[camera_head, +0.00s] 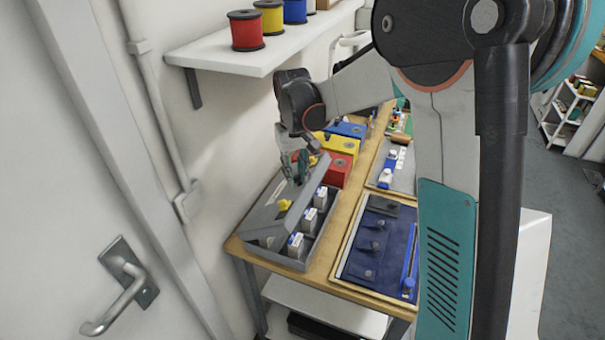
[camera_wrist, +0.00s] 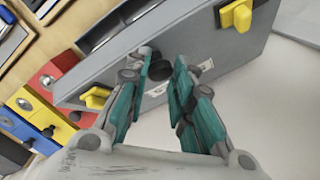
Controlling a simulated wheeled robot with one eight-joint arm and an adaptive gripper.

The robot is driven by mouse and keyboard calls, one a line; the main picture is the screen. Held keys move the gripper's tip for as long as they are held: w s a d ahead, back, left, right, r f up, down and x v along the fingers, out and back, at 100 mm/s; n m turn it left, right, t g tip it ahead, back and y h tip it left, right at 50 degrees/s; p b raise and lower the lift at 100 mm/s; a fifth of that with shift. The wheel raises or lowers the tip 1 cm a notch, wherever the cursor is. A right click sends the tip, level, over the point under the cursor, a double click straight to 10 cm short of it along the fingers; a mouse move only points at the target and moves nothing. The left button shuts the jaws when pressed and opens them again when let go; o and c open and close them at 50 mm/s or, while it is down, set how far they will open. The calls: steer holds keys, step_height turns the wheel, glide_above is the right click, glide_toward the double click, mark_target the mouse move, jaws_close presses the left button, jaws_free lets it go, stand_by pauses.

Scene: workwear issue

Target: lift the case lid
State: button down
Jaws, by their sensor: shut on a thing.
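The grey case (camera_head: 283,258) sits at the near left end of the wooden table. Its lid (camera_head: 275,207) is partly raised and tilted, and white and blue items (camera_head: 308,220) show in the opening below it. In the wrist view the lid (camera_wrist: 195,48) carries two yellow latches (camera_wrist: 236,15) and a dark knob (camera_wrist: 159,69) between them. My gripper (camera_head: 298,175) is at the lid's edge, and in the wrist view my gripper (camera_wrist: 164,65) has its teal fingers around the knob, shut on it. The fingers partly hide the knob.
Red (camera_head: 335,172), yellow (camera_head: 340,145) and blue (camera_head: 345,129) boxes stand behind the case. A blue tool mat (camera_head: 375,249) lies to its right. A wall shelf (camera_head: 255,55) with spools is above, and the white wall is close on the left.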

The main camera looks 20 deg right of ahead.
steer(key=shift+w+a+f, duration=0.2)
steer(key=shift+a, duration=0.4)
steer(key=c, duration=1.6)
jaws_free()
steer(key=shift+o, duration=1.2)
steer(key=shift+a, duration=0.45)
steer(key=shift+w+d+f, duration=0.1)
steer(key=shift+w+d, duration=0.2)
